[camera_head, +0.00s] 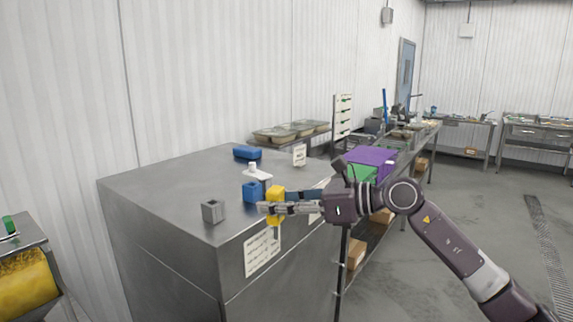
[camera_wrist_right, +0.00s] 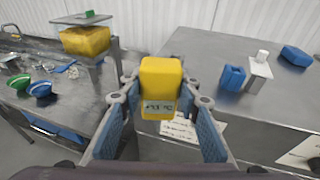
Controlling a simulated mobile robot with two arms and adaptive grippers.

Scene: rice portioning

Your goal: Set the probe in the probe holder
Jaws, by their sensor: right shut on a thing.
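The probe is a yellow block-shaped body (camera_wrist_right: 160,78) with a small display on its near face. My right gripper (camera_wrist_right: 161,88) is shut on it, a finger on each side. In the head view the yellow probe (camera_head: 275,193) is held by my right gripper (camera_head: 272,208) at the front edge of the steel counter. A blue open-topped block (camera_head: 253,191) stands just behind it, and a grey hollow block (camera_head: 212,211) stands to its left. I cannot tell for sure which is the probe holder. My left gripper is not in view.
A white stand-like piece (camera_head: 256,173) and a blue block (camera_head: 247,153) lie farther back on the steel counter (camera_head: 160,185). The counter's left part is clear. A bin of yellow stuff (camera_head: 25,285) is at the left. Trays (camera_head: 290,131) stand behind the counter.

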